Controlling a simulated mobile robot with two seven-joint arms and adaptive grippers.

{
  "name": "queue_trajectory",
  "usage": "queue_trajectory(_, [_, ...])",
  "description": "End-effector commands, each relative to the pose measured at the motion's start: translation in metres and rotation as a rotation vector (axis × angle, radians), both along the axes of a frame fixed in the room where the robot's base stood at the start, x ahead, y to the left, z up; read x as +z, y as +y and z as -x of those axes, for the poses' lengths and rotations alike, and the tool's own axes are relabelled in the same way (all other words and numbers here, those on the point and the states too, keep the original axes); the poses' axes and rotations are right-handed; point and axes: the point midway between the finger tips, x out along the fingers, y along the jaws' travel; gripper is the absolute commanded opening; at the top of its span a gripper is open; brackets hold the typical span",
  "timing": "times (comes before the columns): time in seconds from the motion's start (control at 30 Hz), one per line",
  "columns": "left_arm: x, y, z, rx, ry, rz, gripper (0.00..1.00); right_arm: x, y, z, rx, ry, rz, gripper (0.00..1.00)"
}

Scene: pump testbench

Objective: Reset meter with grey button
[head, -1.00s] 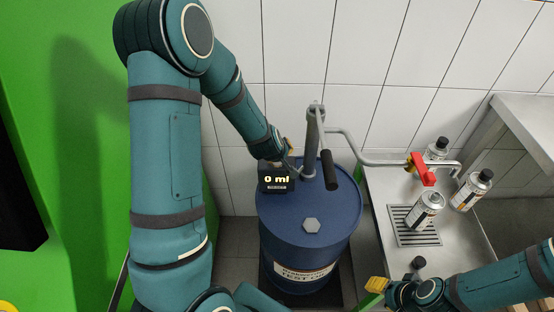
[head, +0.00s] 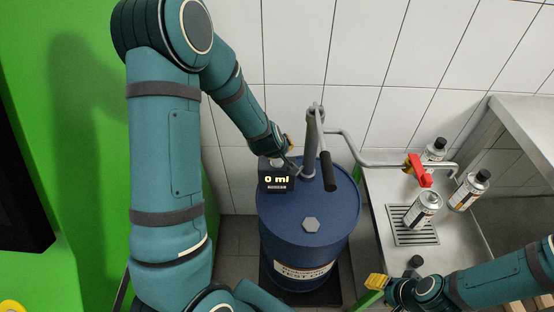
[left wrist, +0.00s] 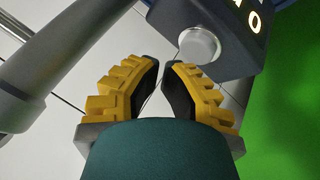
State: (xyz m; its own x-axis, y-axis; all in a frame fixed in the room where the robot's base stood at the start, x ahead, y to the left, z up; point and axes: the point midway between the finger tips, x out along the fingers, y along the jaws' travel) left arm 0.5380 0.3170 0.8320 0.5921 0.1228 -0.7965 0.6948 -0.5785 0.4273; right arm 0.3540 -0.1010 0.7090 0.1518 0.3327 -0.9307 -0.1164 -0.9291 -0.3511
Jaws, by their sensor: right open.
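The meter (head: 276,176) is a dark box on the blue drum's top, and its lit display reads "0 ml". In the left wrist view the meter (left wrist: 225,38) shows at the top right, with the round grey button (left wrist: 199,46) on its near side. My left gripper (left wrist: 163,63) has yellow fingers with dark pads, a narrow gap between them and nothing held. Its tips lie just beside and below the button; contact cannot be told. My right gripper (head: 379,283) is open at the lower right, away from the meter.
The blue drum (head: 303,240) carries a pump (head: 311,145) with a dark-gripped lever, and a pipe with a red valve handle (head: 418,171). Several bottles stand on the steel counter (head: 379,193) beside a drain grate (head: 413,236). A green wall (head: 80,150) is at left.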

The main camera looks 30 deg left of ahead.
Motion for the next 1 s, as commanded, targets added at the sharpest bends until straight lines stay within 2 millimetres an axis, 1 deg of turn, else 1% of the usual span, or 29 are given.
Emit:
queue_trajectory(0.17, [0.012,0.0,0.0,0.0,-0.001,0.0,0.0,0.011,0.0,0.0,0.0,0.0,0.0,0.47])
queue_trajectory(0.5, [0.044,0.0,0.0,0.0,0.0,0.0,0.0,0.038,0.0,0.0,0.0,0.0,0.0,0.47])
queue_trajectory(0.6, [0.05,0.0,0.0,0.0,0.0,0.0,0.0,0.043,0.0,0.0,0.0,0.0,0.0,0.47])
queue_trajectory(1.0, [0.05,0.0,0.0,0.0,0.0,0.0,0.0,0.042,0.0,0.0,0.0,0.0,0.0,0.47])
